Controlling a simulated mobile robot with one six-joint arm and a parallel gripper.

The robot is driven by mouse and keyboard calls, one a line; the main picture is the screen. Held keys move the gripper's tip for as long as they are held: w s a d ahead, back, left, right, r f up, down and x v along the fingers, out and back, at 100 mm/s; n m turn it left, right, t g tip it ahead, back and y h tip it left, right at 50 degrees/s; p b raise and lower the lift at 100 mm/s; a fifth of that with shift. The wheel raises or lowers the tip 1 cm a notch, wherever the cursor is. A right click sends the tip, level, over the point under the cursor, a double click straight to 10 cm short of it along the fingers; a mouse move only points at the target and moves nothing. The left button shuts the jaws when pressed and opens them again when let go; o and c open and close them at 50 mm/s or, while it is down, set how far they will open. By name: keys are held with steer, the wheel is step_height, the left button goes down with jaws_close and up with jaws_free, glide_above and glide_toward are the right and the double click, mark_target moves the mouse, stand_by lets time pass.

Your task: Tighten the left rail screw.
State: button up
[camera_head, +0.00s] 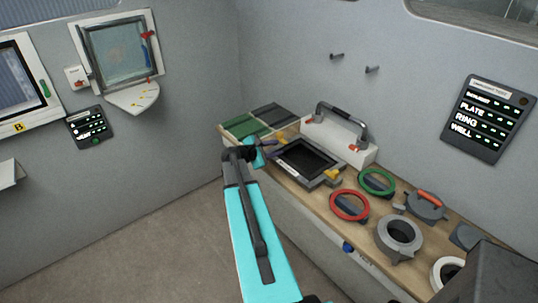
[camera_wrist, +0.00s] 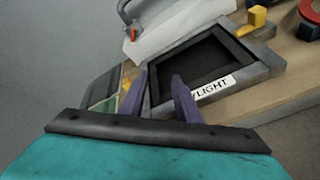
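A grab rail (camera_head: 342,121) with a dark grip and grey ends is mounted on a white block (camera_head: 325,141) at the back of the bench. A small orange-red piece, likely the left rail screw (camera_head: 304,131), shows at the rail's left foot; it also shows in the wrist view (camera_wrist: 133,34). A similar orange piece (camera_head: 353,147) is by the right foot. I cannot tell how far either is turned in. My gripper (camera_head: 267,146) is left of the framed skylight, apart from the rail. In the wrist view its purple fingers (camera_wrist: 161,78) are spread and empty.
The grey skylight frame (camera_head: 318,180) lies in front of the rail, with a yellow piece (camera_head: 332,174) at its corner. Red (camera_head: 333,205) and green (camera_head: 364,177) rings lie right of it. Green and dark panels (camera_head: 243,126) lie at the bench's left end.

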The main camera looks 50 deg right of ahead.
steer(key=shift+w+a+f+m+y, duration=0.15)
steer(key=shift+w+a+f, duration=0.1)
steer(key=shift+a, duration=0.25)
steer(key=shift+w+a+f+m+y, duration=0.15)
steer(key=shift+a+f, duration=0.1)
steer(key=shift+a, duration=0.2)
steer(key=shift+w+a+f+y, duration=0.1)
steer(key=shift+w+a+f, duration=0.15)
steer(key=shift+a, duration=0.25)
